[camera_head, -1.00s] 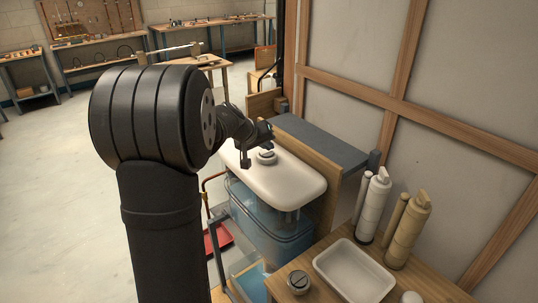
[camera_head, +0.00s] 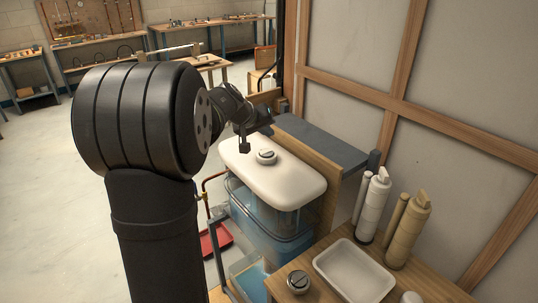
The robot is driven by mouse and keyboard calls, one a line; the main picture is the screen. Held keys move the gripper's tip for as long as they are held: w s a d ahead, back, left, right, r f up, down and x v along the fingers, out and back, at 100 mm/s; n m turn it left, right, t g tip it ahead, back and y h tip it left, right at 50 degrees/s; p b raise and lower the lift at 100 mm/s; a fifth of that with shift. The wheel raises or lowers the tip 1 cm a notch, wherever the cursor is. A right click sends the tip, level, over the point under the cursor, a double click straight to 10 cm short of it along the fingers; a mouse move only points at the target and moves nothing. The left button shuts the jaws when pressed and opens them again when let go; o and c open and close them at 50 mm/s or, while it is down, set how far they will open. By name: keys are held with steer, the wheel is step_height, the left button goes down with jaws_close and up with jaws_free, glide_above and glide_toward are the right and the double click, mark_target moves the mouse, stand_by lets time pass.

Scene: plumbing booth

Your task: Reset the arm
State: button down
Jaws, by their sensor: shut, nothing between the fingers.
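My gripper (camera_head: 246,146) is above the far left part of the white cistern lid (camera_head: 290,185), pointing down, small in view and partly hidden by my own arm. It is shut with nothing between its fingers. A round grey-and-white button (camera_head: 265,157) sits on the lid, just right of and below my gripper in the picture, apart from it. The lid lies on a clear bluish tank (camera_head: 262,225).
A wooden bench on the right bears a white tray (camera_head: 352,272), a second round button (camera_head: 298,281) and two cartridges, white (camera_head: 373,207) and tan (camera_head: 408,228). A grey-topped board (camera_head: 320,140) and panelled wall stand behind the tank. A red tray (camera_head: 215,240) lies on the floor.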

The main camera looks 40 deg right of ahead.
steer(key=shift+f, duration=0.15)
steer(key=shift+f, duration=0.7)
step_height(320, 180, up, 6)
steer(key=shift+f, duration=0.25)
steer(key=shift+f, duration=0.1)
